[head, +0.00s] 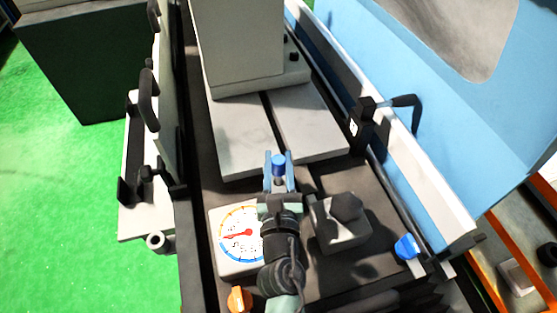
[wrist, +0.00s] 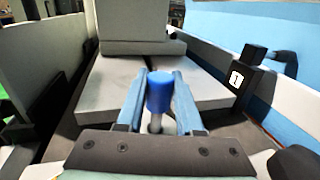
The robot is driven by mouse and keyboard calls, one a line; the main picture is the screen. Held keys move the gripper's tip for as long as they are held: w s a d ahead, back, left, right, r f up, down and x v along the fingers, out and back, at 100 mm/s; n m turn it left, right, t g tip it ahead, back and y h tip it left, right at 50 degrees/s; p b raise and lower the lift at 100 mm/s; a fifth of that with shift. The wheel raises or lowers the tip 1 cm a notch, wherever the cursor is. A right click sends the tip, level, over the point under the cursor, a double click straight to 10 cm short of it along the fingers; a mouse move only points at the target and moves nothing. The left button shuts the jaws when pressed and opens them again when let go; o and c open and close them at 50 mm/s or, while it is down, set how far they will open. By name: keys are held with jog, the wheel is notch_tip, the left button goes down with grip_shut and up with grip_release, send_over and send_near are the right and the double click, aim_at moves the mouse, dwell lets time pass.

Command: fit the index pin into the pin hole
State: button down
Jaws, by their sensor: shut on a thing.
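The index pin (head: 278,162) has a blue cylindrical head and a grey metal shank below it. My gripper (head: 279,172) is shut on it, with one blue finger on each side of the head. In the wrist view the pin (wrist: 159,92) stands nearly upright between the fingertips of my gripper (wrist: 160,84). The pin is held near the front edge of the pale grey table plate (head: 240,135). Its lower end is hidden, so I cannot tell whether it touches anything. I cannot make out the pin hole in either view.
A dial gauge (head: 239,234) and a grey block with a dark top (head: 340,222) flank my wrist. An orange knob (head: 239,298) and a blue knob (head: 406,247) sit nearer. A black post labelled 1 (head: 362,126) with a lever stands right. A tall grey housing (head: 238,40) stands behind.

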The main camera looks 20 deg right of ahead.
aim_at(278, 176)
jog(key=shift+f+b, duration=0.5)
jog(key=shift+f, duration=0.1)
jog(key=shift+f, duration=0.2)
jog(key=shift+s+a+f+b, duration=0.1)
jog(key=shift+s+f+b, duration=0.05)
jog(key=shift+f+b, duration=0.35)
jog(key=shift+s+a+f+b, duration=0.1)
jog(key=shift+s+f+b, duration=0.05)
jog(key=shift+f+b, duration=0.35)
jog(key=shift+f, duration=0.15)
jog(key=shift+w+d+r+p, duration=0.1)
jog(key=shift+w+r+p, duration=0.05)
jog(key=shift+r+p, duration=0.35)
jog(key=shift+w+d+r+p, duration=0.1)
jog(key=shift+r+p, duration=0.3)
jog(key=shift+r, duration=0.05)
jog(key=shift+d+r+p, duration=0.35)
jog(key=shift+r+p, duration=0.3)
jog(key=shift+r, duration=0.15)
jog(key=shift+a, duration=0.5)
